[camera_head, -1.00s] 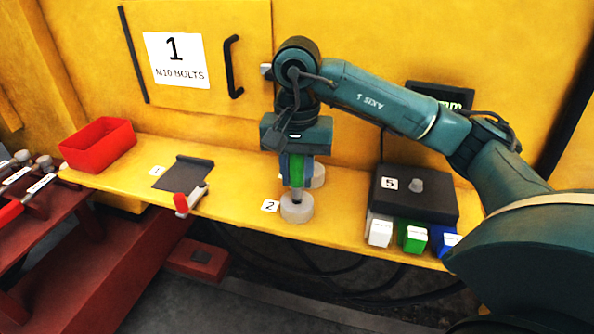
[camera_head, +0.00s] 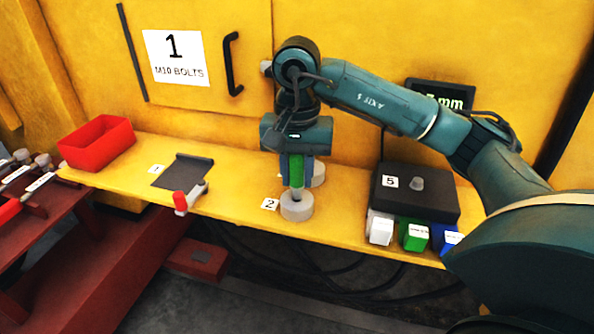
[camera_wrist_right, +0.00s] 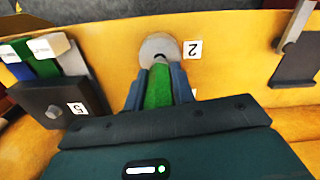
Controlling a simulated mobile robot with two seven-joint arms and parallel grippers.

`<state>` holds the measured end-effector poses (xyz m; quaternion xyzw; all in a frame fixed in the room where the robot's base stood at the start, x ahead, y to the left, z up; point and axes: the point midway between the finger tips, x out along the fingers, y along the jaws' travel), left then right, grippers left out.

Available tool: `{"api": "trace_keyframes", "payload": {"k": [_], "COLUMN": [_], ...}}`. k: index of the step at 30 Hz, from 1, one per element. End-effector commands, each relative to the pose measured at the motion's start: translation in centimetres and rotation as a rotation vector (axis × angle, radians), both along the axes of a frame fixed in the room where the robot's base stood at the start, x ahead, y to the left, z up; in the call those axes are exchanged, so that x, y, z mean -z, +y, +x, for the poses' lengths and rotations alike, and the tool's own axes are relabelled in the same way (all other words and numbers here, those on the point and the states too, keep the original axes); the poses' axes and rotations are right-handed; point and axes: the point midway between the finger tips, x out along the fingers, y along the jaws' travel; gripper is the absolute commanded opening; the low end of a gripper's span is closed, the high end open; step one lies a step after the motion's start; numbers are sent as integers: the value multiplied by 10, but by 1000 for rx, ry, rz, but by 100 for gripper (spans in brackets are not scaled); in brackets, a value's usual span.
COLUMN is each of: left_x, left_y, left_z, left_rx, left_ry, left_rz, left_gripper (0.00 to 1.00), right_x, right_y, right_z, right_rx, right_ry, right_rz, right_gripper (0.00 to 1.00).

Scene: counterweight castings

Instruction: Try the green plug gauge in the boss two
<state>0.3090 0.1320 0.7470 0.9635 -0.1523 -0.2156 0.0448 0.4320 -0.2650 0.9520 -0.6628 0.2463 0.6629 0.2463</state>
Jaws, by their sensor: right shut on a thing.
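The green plug gauge (camera_head: 296,172) is upright between the fingers of my right gripper (camera_head: 296,178), which is shut on it. Its dark lower end is at the top of boss two, a pale round ring (camera_head: 296,209) beside the label "2". In the wrist view the green gauge (camera_wrist_right: 158,88) points at the pale boss (camera_wrist_right: 152,44), and a dark hole edge shows at its tip. I cannot tell how far the tip is inside the hole. My left gripper is out of view.
Another pale boss (camera_head: 318,174) stands just behind. To the right is a black box labelled 5 (camera_head: 408,207) with white, green and blue blocks in front. A red bin (camera_head: 97,143), a dark plate (camera_head: 184,171) and a red-tipped tool (camera_head: 187,200) are left on the yellow shelf.

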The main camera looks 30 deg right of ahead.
Motion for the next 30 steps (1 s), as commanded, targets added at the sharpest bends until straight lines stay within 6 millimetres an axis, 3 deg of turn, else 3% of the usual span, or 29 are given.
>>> {"api": "trace_keyframes", "payload": {"k": [30], "left_x": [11], "left_y": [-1], "left_z": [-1], "left_rx": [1], "left_ry": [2], "left_rz": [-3], "left_gripper": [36], "right_x": [12], "right_y": [0], "right_z": [0], "right_rx": [0], "right_ry": [0], "right_rz": [0], "right_gripper": [0]}}
